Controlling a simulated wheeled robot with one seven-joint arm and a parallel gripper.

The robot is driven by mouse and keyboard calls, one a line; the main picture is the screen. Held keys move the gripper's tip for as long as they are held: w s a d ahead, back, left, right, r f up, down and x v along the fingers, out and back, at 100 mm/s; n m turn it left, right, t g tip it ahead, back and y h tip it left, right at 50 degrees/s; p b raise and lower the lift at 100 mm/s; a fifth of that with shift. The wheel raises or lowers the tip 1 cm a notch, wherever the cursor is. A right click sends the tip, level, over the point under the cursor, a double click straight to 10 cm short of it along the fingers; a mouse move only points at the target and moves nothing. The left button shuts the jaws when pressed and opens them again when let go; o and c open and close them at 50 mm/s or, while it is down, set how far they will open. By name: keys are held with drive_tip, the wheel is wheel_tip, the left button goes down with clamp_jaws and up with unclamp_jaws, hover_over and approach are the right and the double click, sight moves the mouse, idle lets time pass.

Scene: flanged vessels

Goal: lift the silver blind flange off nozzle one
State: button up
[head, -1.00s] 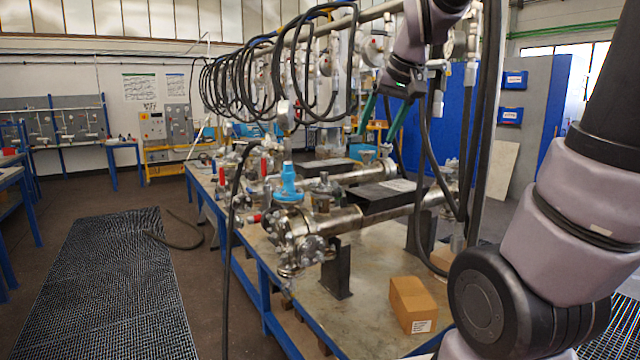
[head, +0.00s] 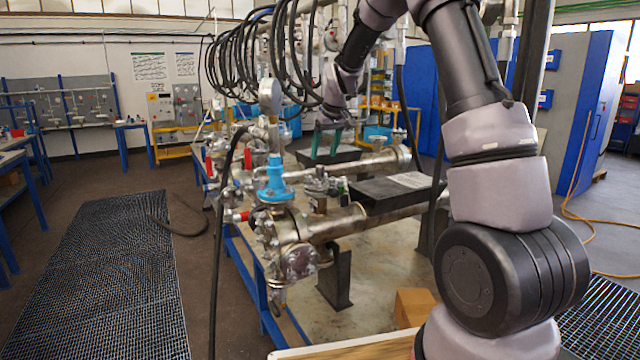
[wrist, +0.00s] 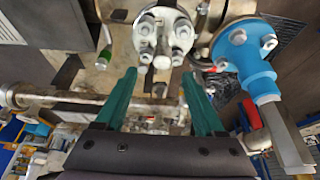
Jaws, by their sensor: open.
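A silver bolted flange (head: 318,183) sits on top of the front pipe vessel (head: 345,222), right of a blue valve-like fitting (head: 275,182). In the wrist view the silver flange (wrist: 163,32) lies just past my fingertips, and the blue fitting (wrist: 245,55) with its grey handle is to its right. I cannot read a nozzle number. My gripper (head: 325,157) points down with green fingers, open and empty, above and apparently behind the flange in the head view. In the wrist view my gripper (wrist: 159,74) has the flange roughly centred beyond its spread fingers, apart from them.
Black hoses (head: 290,50) hang above the bench on the left. A cardboard box (head: 414,306) sits at the bench front.

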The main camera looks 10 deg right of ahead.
sight(320, 166)
drive_tip(key=x, duration=0.6)
drive_tip(key=shift+s+a+f, duration=0.1)
drive_tip(key=shift+f, duration=0.15)
clamp_jaws()
drive_tip(key=shift+r, duration=0.1)
